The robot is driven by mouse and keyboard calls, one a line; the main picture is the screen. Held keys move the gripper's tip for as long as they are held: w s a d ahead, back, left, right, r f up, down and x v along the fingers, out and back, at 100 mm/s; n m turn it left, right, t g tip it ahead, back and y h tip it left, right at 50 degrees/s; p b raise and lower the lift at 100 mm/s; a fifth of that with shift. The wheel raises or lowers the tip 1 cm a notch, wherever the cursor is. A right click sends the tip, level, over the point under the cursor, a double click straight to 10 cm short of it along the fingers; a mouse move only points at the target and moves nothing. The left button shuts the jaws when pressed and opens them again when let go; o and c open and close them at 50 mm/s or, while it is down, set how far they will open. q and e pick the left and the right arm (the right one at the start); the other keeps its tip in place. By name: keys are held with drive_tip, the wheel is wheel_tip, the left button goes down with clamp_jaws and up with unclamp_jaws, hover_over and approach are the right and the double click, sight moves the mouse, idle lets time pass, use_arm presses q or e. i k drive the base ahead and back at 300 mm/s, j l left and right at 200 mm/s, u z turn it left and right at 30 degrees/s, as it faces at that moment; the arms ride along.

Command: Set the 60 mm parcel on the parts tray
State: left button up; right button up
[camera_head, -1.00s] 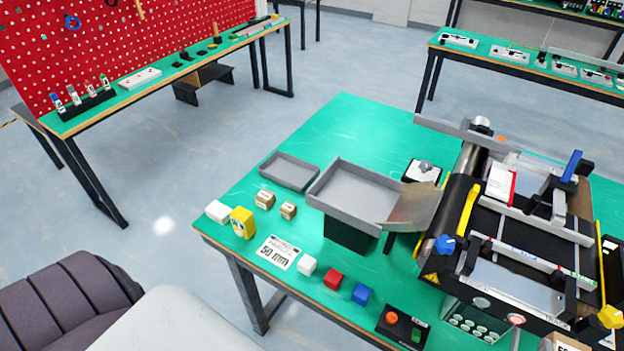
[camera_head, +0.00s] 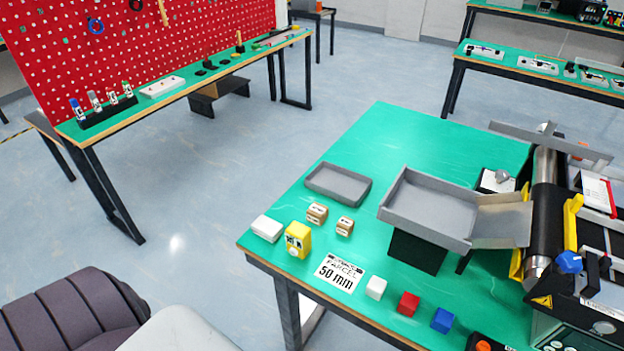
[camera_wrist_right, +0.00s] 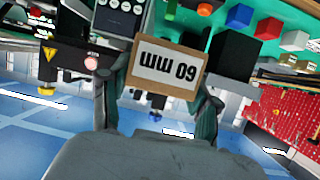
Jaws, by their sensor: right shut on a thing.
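The 60 mm parcel (camera_wrist_right: 160,72) is a brown box with a white label that reads "60 mm" upside down in the right wrist view. My right gripper (camera_wrist_right: 160,98) is shut on it, with one finger at each side, and the parcel is clear of the table. The right gripper and this parcel are not in the head view. A shallow grey tray (camera_head: 338,184), which looks like the parts tray, lies empty on the green table, left of a raised grey bin. My left gripper is in neither view.
The raised grey bin (camera_head: 430,208) sits under the conveyor chute (camera_head: 503,220). Two small cartons (camera_head: 317,213), a yellow block (camera_head: 298,239) and a white box (camera_head: 266,228) stand before the tray. A "50 mm" parcel label (camera_head: 340,272) lies nearby. Green table (camera_head: 400,140) behind is clear.

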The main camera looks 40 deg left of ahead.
sight(338, 186)
drive_tip(key=j, duration=0.5)
drive_tip(key=k+j+z, duration=0.15)
drive_tip(key=j, duration=0.9)
drive_tip(key=k+j+z, duration=0.1)
drive_tip(key=j, duration=0.45)
drive_tip(key=k+j, duration=0.1)
drive_tip(key=j, duration=0.4)
drive_tip(key=i+j, duration=0.15)
drive_tip(key=j, duration=0.15)
drive_tip(key=i+j+z, duration=0.15)
drive_tip(key=j, duration=0.15)
drive_tip(key=i+j, duration=0.1)
drive_tip(key=j, duration=0.25)
drive_tip(key=i+j+z, duration=0.15)
drive_tip(key=j, duration=0.15)
drive_tip(key=i+j, duration=0.35)
drive_tip(key=i, duration=0.05)
